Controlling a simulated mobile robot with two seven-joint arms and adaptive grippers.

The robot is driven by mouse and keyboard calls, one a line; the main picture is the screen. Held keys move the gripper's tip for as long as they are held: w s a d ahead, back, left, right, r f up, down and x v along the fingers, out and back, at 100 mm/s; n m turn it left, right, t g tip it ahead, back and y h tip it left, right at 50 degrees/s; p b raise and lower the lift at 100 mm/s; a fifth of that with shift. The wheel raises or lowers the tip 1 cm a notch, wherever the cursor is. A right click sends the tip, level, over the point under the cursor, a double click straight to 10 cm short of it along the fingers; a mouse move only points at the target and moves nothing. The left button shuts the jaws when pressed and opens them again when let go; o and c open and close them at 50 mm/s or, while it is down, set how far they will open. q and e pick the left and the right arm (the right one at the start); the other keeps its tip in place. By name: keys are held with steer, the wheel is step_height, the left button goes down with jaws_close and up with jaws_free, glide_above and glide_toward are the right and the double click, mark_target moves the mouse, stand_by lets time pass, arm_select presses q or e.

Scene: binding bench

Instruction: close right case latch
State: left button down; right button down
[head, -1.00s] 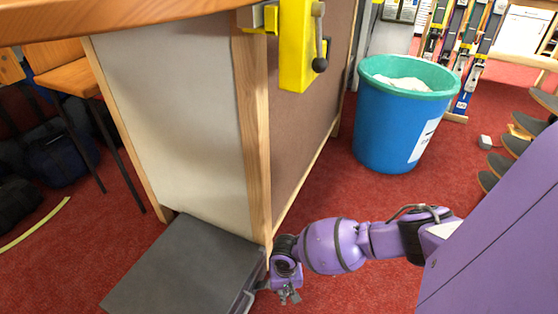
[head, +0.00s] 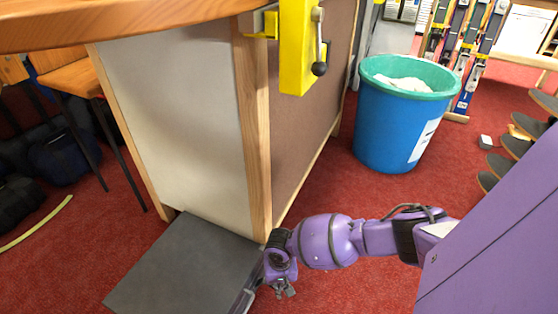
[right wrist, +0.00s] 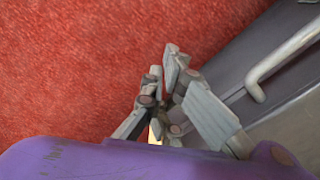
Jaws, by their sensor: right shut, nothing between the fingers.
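The dark grey case (head: 185,270) lies on the red floor at the bottom of the head view, against the bench's end panel. Its side with a pale metal handle (right wrist: 285,65) fills the right of the right wrist view. My right gripper (head: 285,291) is beside the case's right side, low near the floor. In the right wrist view its fingers (right wrist: 165,72) are shut and empty, close to the case's side. I cannot pick out the right latch for certain; the gripper hides part of that side. My left gripper is out of view.
The wooden bench (head: 255,140) rises behind the case, with a yellow vise (head: 297,45) on its edge. A blue bin (head: 395,125) stands on the carpet at the back right. Red floor right of the case is clear except for my arm.

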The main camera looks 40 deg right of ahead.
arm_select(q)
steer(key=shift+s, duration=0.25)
arm_select(e)
steer(key=shift+a, duration=0.1)
arm_select(q)
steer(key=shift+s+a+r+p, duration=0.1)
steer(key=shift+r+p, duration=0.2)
steer(key=shift+p, duration=0.1)
arm_select(e)
steer(key=shift+w+a+r, duration=0.3)
steer(key=shift+w+r, duration=0.25)
steer(key=shift+w, duration=0.15)
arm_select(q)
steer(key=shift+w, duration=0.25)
arm_select(e)
steer(key=shift+w, duration=0.1)
